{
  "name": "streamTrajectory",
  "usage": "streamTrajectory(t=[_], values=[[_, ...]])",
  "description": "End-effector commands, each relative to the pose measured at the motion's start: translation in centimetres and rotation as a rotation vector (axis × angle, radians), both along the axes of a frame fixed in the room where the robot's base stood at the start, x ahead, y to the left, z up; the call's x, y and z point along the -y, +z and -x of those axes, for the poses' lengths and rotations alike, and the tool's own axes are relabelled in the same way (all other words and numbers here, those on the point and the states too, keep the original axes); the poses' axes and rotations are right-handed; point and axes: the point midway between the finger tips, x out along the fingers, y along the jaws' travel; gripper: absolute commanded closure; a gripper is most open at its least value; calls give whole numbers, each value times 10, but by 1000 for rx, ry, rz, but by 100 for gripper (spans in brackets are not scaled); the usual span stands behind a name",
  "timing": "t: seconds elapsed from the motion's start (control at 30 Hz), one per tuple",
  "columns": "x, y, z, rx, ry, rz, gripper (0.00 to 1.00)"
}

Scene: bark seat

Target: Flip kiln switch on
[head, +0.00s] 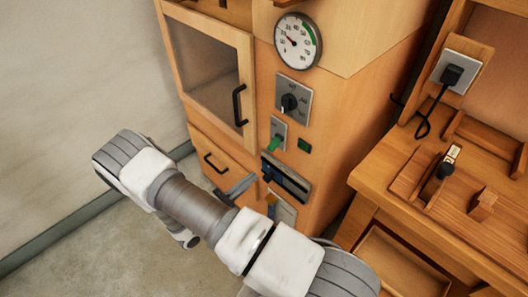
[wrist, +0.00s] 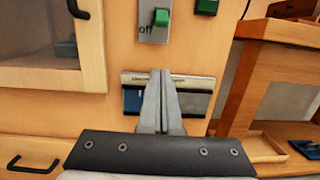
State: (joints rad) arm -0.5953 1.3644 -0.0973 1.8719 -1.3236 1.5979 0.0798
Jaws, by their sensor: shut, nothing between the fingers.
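The kiln switch (head: 278,133) is a green lever on a small grey plate on the front of the wooden kiln cabinet (head: 330,115). In the head view the lever appears to point down. In the wrist view the switch (wrist: 161,18) is at the top, with "off" printed low on its plate; the upper part of the plate is cut off. My gripper (wrist: 160,78) is shut and empty. Its fingers point at the cabinet front below the switch, apart from the lever, and overlap a dark slotted panel (wrist: 195,100). I cannot tell whether they touch that panel.
A dark green square (head: 305,145) sits right of the switch. A knob (head: 289,103) and round gauge (head: 298,41) are above. A glass door with black handle (head: 239,105) is to the left. A wooden workbench (head: 390,180) stands at the right.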

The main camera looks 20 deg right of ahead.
Motion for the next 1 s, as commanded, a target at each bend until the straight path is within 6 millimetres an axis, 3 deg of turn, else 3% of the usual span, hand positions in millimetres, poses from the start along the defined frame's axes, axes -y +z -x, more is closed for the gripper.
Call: streamTrajectory(t=[0.57,0.77,1.0], values=[[5,-2,-3,-8,16,14,100],[35,2,-13,-6,13,14,100],[85,10,-31,-6,12,14,100]])
